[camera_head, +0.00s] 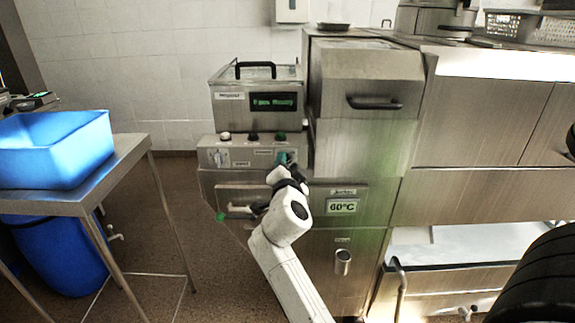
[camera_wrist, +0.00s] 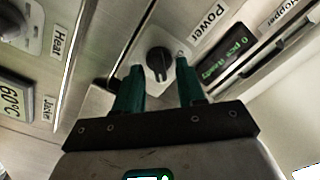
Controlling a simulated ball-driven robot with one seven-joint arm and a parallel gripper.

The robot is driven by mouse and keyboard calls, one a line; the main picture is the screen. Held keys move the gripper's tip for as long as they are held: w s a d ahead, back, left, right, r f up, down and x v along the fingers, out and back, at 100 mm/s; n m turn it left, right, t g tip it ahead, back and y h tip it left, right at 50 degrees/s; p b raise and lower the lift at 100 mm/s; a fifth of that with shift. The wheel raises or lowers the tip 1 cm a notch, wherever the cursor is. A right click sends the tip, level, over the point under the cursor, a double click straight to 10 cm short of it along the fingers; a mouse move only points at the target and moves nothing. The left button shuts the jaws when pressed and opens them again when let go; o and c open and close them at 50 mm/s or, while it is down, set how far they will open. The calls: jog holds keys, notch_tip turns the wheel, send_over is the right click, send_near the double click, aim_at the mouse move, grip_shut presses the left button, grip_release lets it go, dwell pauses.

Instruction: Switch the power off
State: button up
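The power switch is a dark rotary knob (camera_wrist: 157,59) on a pale plate, beside a label reading "Power" (camera_wrist: 207,28) in the wrist view. My gripper (camera_wrist: 160,70) has two green fingers spread apart, with their tips on either side of the knob's near edge. I cannot tell whether they touch it. In the head view my gripper (camera_head: 284,160) is at the right part of the machine's control panel (camera_head: 240,158) and hides the knob. A lit display (camera_wrist: 226,56) with green text, seemingly "0 pcs Ready", is next to the label.
Another knob plate labelled "Heat" (camera_wrist: 58,40) and a 60°C display (camera_head: 342,206) are on the same machine. Round buttons (camera_head: 252,137) top the panel. A blue bin (camera_head: 60,148) stands on a metal table at left. The floor between is clear.

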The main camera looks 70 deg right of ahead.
grip_shut()
jog(key=shift+f+n, duration=0.1)
jog(key=shift+n, duration=0.2)
dwell(0.3)
jog(key=n, duration=1.7)
jog(key=shift+w+a, duration=0.2)
jog(key=shift+w, duration=0.15)
jog(key=shift+n, duration=0.4)
grip_release()
